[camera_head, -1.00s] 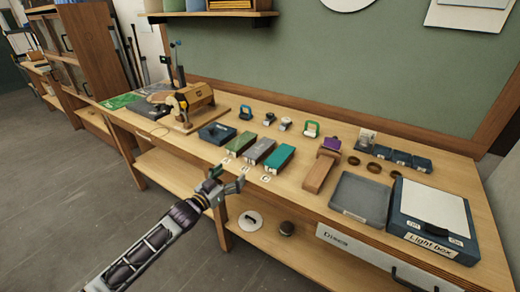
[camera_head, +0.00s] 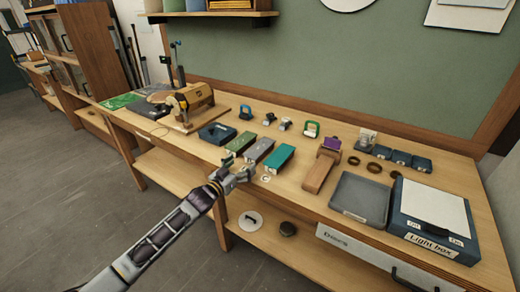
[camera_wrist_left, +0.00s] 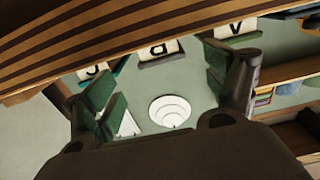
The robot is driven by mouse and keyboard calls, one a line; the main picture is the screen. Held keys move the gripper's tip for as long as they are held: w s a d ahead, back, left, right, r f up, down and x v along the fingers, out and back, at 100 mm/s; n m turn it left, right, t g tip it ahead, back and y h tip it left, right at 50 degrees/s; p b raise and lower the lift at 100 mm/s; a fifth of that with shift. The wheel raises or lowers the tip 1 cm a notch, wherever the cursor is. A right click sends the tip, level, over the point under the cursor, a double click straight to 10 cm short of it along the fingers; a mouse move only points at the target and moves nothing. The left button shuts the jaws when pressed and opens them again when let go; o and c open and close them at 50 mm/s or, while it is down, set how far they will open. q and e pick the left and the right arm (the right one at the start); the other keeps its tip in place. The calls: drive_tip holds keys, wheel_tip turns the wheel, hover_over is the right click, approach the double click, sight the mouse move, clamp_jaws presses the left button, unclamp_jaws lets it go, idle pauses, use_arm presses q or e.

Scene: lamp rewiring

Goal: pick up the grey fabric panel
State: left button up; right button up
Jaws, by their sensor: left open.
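Three long blocks lie side by side on the bench: green, grey (camera_head: 259,150) and teal (camera_head: 280,158). The grey middle one is the likeliest grey panel, but I cannot make out fabric. Letter labels face the front edge; the middle label (camera_wrist_left: 160,49) shows in the left wrist view. My left gripper (camera_head: 247,172) is open and empty, at the bench's front edge just in front of the grey and green blocks. It hides part of their near ends. In the left wrist view its fingers (camera_wrist_left: 170,90) stand wide apart with nothing between. My right gripper is not in view.
A grey flat tray (camera_head: 360,197) and a light box (camera_head: 433,212) stand at the right. A wooden block (camera_head: 319,173) with a purple top stands right of the teal block. A dark flat sheet (camera_head: 150,109) lies far left.

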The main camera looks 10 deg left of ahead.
sight(249, 159)
use_arm(q)
drive_tip(key=shift+w, duration=0.2)
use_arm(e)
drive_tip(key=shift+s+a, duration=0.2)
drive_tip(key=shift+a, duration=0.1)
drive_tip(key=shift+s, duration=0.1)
use_arm(q)
drive_tip(key=shift+d, duration=0.1)
drive_tip(key=shift+w, duration=0.25)
drive_tip(key=shift+w+d, duration=0.2)
drive_tip(key=shift+w, duration=0.35)
drive_tip(key=shift+w+d+f, duration=0.15)
drive_tip(key=shift+w+f, duration=0.05)
drive_tip(key=shift+w, duration=0.4)
drive_tip(key=shift+x, duration=1.1)
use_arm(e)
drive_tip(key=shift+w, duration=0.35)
